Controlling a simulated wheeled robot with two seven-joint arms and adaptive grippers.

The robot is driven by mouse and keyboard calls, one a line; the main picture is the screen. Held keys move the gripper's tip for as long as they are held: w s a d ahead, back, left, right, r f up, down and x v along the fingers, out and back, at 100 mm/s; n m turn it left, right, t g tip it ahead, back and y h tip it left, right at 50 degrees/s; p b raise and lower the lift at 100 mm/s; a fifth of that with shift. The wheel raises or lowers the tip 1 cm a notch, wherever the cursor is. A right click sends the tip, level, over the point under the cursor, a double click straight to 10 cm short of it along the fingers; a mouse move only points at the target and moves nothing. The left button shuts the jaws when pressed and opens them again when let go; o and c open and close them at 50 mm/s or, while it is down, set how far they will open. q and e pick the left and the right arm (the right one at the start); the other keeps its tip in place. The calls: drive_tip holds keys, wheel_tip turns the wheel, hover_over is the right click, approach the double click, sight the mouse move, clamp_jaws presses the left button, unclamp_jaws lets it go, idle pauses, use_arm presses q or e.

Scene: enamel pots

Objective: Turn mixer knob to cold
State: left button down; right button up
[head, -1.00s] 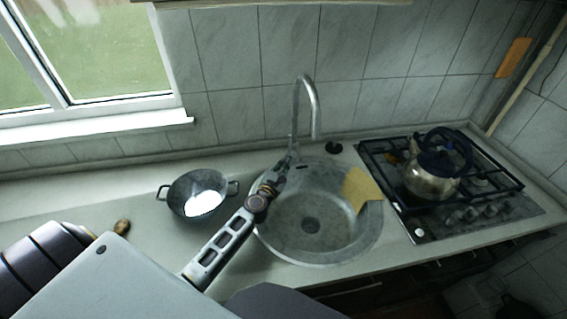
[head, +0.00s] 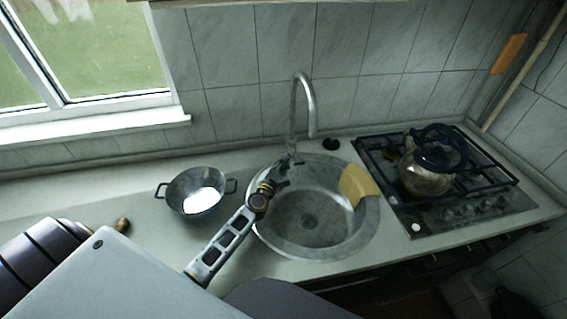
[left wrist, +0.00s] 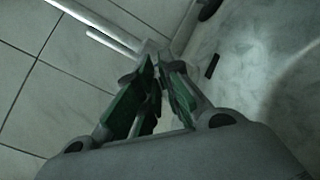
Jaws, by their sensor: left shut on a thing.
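The mixer tap (head: 312,120) stands behind the round sink, with its tall curved spout upright. It also shows in the left wrist view as pale tubes (left wrist: 95,27) at the top left. My left gripper (head: 277,184) is at the front of the tap's base, over the sink's back left rim. In the left wrist view its green-padded fingers (left wrist: 163,72) are drawn close together at the tap's base. It is shut on the mixer knob, which the fingers mostly hide; the knob's exact angle cannot be told. My right gripper is not in view.
A grey two-handled pot (head: 196,192) stands left of the sink (head: 262,237). A yellow cloth (head: 356,184) hangs over the sink's right rim. A kettle (head: 428,176) stands on the gas hob (head: 478,217) at the right. A small brownish item (head: 122,225) lies on the left counter.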

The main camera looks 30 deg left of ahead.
use_arm(q)
drive_tip(key=c, duration=1.6)
unclamp_jaws()
drive_tip(key=shift+s, duration=0.15)
drive_tip(key=s, duration=1.1)
drive_tip(key=shift+s+d, duration=0.3)
drive_tip(key=shift+s, duration=0.05)
drive_tip(key=shift+s, duration=0.1)
